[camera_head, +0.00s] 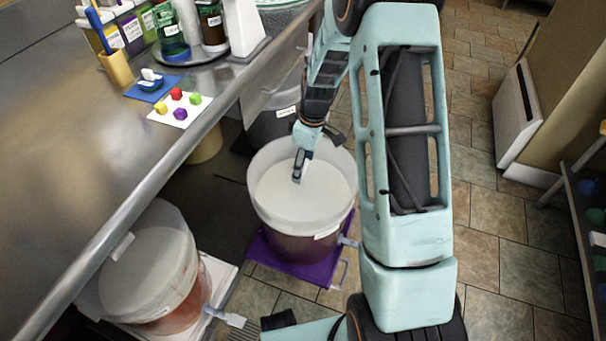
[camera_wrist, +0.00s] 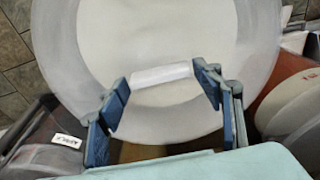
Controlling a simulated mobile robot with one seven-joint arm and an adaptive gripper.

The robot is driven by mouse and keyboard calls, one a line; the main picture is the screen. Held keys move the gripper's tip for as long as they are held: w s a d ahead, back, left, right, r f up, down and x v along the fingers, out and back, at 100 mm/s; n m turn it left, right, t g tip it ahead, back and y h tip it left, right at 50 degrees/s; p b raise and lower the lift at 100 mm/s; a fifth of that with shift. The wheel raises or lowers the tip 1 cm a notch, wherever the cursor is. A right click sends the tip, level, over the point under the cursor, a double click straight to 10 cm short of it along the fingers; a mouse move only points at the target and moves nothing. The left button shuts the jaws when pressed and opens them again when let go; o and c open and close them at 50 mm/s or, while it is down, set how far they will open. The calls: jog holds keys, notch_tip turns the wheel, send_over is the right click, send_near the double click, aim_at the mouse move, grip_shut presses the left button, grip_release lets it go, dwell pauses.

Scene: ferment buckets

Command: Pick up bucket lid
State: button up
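The translucent bucket (camera_head: 290,225) with dark liquid stands below the counter edge in the head view, with a pale round lid (camera_head: 318,192) on top. My gripper (camera_head: 298,178) is above this lid, pointing down. In the wrist view the lid (camera_wrist: 150,35) fills the upper middle, with a white bar handle (camera_wrist: 161,75) on it. My gripper (camera_wrist: 163,84) is open, with one blue finger near each end of the handle. I cannot tell whether the fingers touch it. In the head view the handle is hidden behind my gripper.
A second lidded bucket (camera_head: 165,275) with amber liquid stands at lower left. A purple mat (camera_head: 270,256) lies under the middle bucket. The steel counter (camera_head: 60,150) runs along the left, carrying bottles and colored cubes. Tiled floor (camera_head: 505,250) is free at right.

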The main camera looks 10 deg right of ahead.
jog(key=c, duration=1)
jog(key=shift+o, duration=0.2)
